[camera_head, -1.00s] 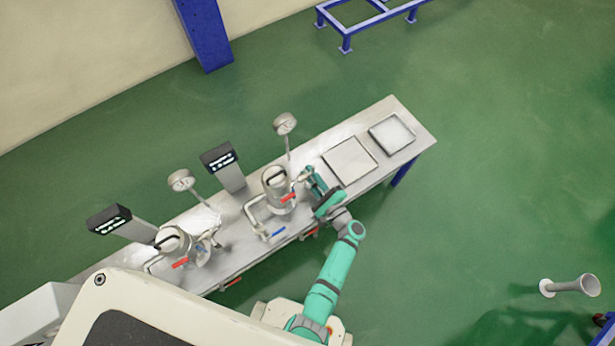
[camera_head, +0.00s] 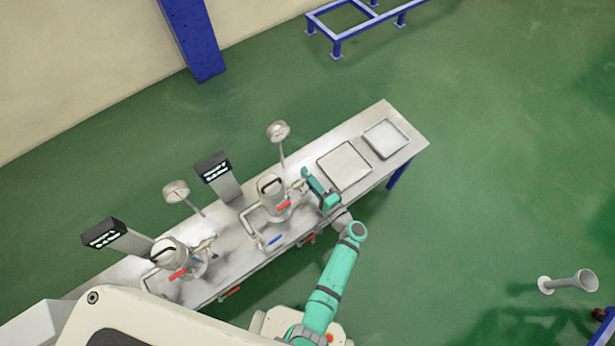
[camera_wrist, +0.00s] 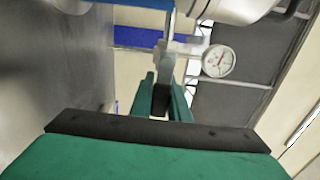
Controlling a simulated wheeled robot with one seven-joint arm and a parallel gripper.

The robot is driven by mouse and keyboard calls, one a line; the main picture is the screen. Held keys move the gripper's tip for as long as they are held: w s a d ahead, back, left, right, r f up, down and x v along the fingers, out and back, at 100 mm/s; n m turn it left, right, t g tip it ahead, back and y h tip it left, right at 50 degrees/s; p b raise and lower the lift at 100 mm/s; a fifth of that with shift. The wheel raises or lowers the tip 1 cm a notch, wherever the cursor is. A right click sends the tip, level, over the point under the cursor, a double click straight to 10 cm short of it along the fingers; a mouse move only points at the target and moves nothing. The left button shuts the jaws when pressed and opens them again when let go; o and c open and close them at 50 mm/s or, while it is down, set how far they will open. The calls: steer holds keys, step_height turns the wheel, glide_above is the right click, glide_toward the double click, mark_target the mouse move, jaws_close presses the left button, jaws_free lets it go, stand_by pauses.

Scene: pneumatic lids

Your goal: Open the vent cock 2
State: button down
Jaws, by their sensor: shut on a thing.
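My gripper (camera_head: 304,176) is at the right side of the right-hand pot (camera_head: 270,186) on the steel bench. In the wrist view its green fingers (camera_wrist: 163,98) are shut on a narrow metal part, which looks like the vent cock (camera_wrist: 167,68) on the pot's side fitting. How far the cock is turned cannot be told, as the fingers cover most of it. The right-hand pot also carries a red lever (camera_head: 284,203) on its front. A second similar pot (camera_head: 170,252) with a red lever (camera_head: 178,275) stands to the left.
Each pot has a round gauge on a stem; one gauge (camera_wrist: 218,61) shows close by in the wrist view. Black displays (camera_head: 213,167) stand behind the pots. A blue-handled valve (camera_head: 274,240) is at the front.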

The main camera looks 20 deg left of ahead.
stand_by(0.4)
steer(key=c, duration=1.7)
jaws_free()
steer(key=v, duration=1.1)
steer(key=shift+a, duration=0.1)
